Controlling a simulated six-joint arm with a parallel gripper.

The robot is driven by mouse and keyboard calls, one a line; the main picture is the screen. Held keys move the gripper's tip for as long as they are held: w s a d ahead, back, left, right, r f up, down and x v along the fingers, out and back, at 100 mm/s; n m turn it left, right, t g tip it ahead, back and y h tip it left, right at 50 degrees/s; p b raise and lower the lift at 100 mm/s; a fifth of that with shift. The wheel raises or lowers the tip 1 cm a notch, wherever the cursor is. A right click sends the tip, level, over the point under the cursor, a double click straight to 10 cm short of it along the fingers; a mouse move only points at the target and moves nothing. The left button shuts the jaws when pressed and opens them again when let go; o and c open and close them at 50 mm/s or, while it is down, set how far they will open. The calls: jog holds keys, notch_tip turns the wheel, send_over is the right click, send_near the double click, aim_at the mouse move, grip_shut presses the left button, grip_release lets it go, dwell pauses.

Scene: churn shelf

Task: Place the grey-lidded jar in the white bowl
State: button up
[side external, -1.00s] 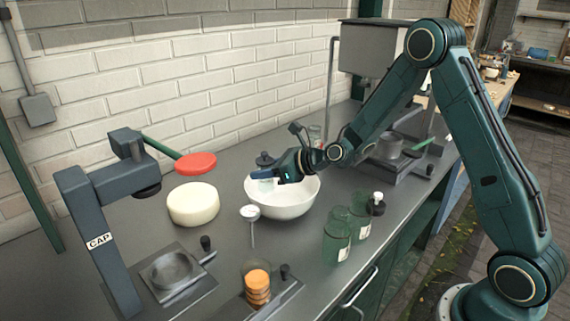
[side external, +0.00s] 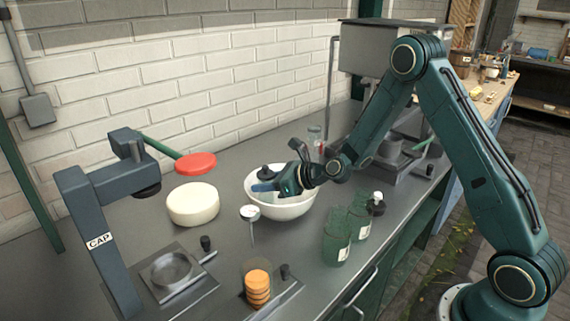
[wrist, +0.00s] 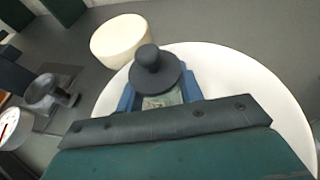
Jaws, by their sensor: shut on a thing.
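The grey-lidded jar (wrist: 152,72) is between my gripper's blue fingers in the wrist view, its dark knobbed lid on top and a strip of its pale glass body below. In the side view its dark lid (side external: 266,172) shows above the white bowl (side external: 288,212). My gripper (side external: 264,187) is shut on the jar and reaches over the bowl's rim from the right. The bowl also fills the right of the wrist view (wrist: 285,80). The jar's base is hidden, so I cannot tell whether it touches the bowl's floor.
A dial thermometer (side external: 251,213) stands in front of the bowl. Green jars (side external: 338,246) stand to the right, and orange discs (side external: 257,286) are stacked at the front.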

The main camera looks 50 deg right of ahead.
jog(key=shift+f, duration=0.25)
jog(key=o, duration=0.8)
jog(key=shift+r, duration=0.15)
jog(key=shift+r, duration=0.15)
jog(key=v, duration=1.2)
jog(key=shift+d, duration=0.1)
